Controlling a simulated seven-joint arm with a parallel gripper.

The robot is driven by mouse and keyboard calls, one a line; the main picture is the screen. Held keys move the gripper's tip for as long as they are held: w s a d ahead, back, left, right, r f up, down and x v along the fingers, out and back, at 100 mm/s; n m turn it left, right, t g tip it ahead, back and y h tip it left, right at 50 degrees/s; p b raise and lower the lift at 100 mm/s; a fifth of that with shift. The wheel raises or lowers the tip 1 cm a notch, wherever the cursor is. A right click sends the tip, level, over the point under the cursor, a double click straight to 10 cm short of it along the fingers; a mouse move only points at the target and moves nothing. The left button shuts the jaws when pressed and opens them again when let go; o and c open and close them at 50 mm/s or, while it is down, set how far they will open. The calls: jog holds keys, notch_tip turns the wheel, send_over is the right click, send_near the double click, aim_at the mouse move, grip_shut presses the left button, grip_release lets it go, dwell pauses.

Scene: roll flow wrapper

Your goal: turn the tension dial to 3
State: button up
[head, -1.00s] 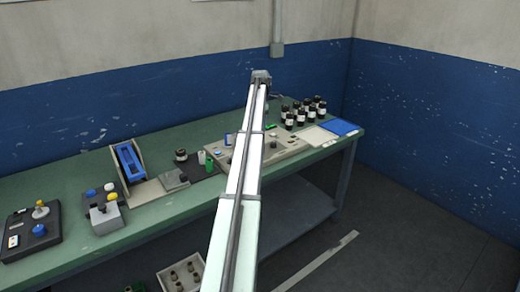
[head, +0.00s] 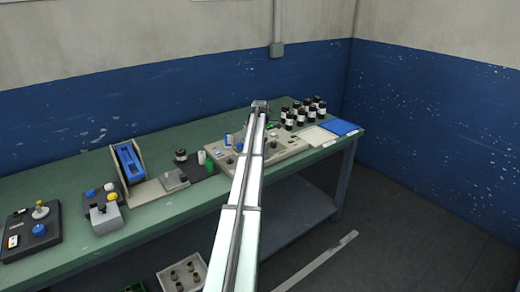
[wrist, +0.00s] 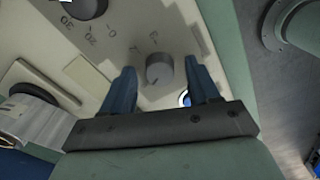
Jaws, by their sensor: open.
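A pale control panel (head: 290,152) lies on the bench, partly hidden by my arm in the head view. In the wrist view a small grey dial (wrist: 159,69) with marks around it sits on the panel face (wrist: 130,40). My gripper (wrist: 160,65) is open, with one blue finger on each side of this dial in the picture; I cannot tell contact or height. A larger dark dial (wrist: 86,5), marked 0, 20 and 30, shows at the top left. My fingers are hidden in the head view.
A blue-ringed round part (wrist: 184,99) lies close by the right finger.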

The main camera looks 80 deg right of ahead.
jog(key=shift+f, duration=0.1)
jog(key=c, duration=1)
jog(key=shift+c, duration=0.2)
